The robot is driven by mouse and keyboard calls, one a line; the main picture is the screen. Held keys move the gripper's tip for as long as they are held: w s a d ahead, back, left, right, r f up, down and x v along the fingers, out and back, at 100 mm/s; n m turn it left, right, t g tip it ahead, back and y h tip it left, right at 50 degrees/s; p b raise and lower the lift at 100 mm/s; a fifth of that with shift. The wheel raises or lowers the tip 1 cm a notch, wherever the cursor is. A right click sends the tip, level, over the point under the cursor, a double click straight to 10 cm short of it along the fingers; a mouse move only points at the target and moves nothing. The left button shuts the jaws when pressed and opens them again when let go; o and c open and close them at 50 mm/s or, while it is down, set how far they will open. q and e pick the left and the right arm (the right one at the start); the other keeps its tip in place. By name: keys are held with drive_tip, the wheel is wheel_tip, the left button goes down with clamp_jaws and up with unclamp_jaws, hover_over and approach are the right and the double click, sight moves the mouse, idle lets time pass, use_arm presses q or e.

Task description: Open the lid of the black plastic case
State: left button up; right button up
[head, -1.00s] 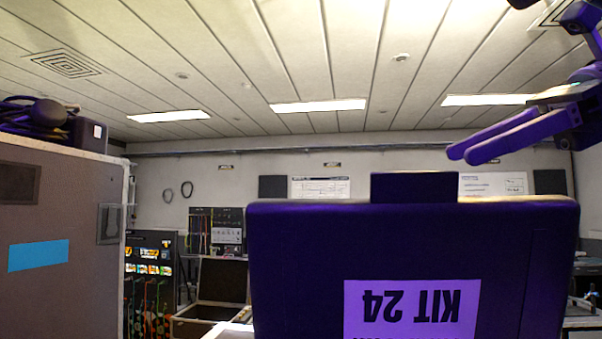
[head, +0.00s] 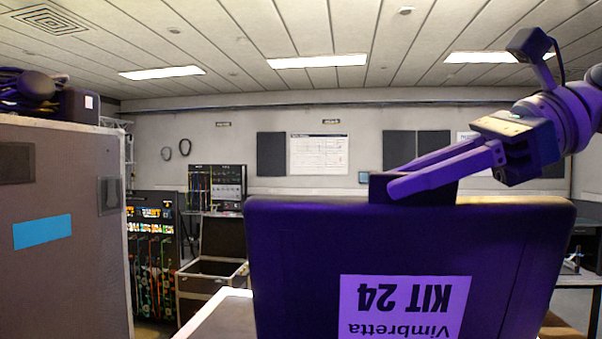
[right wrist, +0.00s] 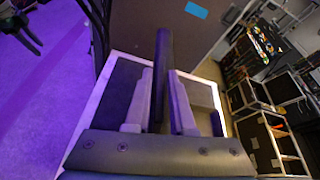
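The black plastic case's lid (head: 300,255) stands upright in the head view, tinted purple, its upside-down "KIT 24 Vimbretta" label facing me. A dark raised tab (head: 432,190) rises above its top edge. My right gripper (head: 392,182) is at this tab, its fingers pointing left across the tab's face. In the right wrist view, the two fingers (right wrist: 158,95) lie on either side of a dark upright bar (right wrist: 163,48), very close to it. I cannot tell whether they press on it. The lid hides the case's base in the head view. My left gripper is not in view.
A tall brown cabinet (head: 65,245) with cables on top stands close at left. An open empty crate (head: 208,270) and a cable rack (head: 152,250) stand behind it. A pale table surface (head: 215,318) shows left of the lid.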

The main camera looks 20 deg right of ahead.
clamp_jaws()
idle(1.0)
